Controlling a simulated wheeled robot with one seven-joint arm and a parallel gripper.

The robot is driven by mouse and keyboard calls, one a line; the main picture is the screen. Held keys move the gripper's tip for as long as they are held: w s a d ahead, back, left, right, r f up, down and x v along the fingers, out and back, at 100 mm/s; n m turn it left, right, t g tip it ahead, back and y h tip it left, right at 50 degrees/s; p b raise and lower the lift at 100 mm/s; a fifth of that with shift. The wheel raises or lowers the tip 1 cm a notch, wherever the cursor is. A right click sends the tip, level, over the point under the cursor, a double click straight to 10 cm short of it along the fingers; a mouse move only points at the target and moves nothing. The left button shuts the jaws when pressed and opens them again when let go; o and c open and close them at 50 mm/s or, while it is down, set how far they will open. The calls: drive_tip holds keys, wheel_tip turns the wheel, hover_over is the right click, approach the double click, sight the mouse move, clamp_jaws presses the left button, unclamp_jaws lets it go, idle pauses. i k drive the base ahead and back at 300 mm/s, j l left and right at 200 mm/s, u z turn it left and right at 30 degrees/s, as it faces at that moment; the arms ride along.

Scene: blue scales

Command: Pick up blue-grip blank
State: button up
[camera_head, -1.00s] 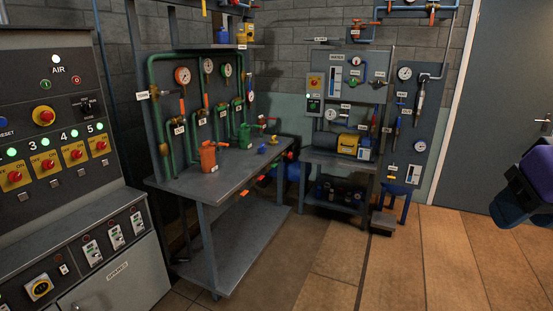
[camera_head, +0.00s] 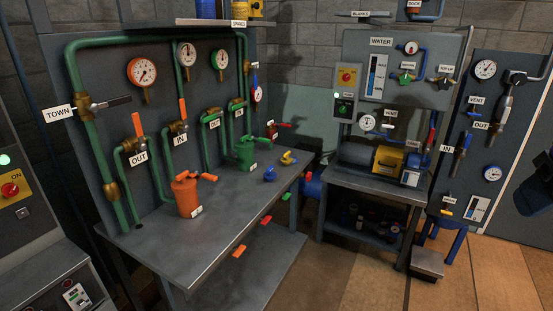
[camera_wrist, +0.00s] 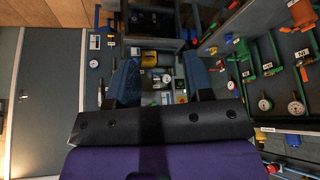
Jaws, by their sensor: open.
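A small blue piece (camera_head: 270,174), which looks like the blue-grip blank, rests on the grey bench (camera_head: 240,232) near its right end. A similar yellow piece (camera_head: 288,158) stands just behind it. The blue piece is small, and its exact shape is hard to tell. My gripper (camera_wrist: 162,78) shows in the wrist view with its two blue fingers apart and nothing between them. It is well away from the bench.
An orange canister (camera_head: 187,196) and a green canister (camera_head: 245,153) stand on the bench. Coloured tabs, including an orange one (camera_head: 239,251), line its front edge. Green pipes with gauges rise behind. The water stand (camera_head: 345,190) and a blue stool (camera_head: 444,222) are right. Tiled floor (camera_head: 345,275) is clear.

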sight(270, 175)
drive_tip(key=i+l+u, duration=0.1)
drive_tip(key=i+u, duration=0.3)
drive_tip(key=i, duration=0.15)
drive_tip(key=i+l+u, duration=0.35)
drive_tip(key=i, duration=0.15)
drive_tip(key=i+l+u, duration=0.8)
drive_tip(key=i+l, duration=0.1)
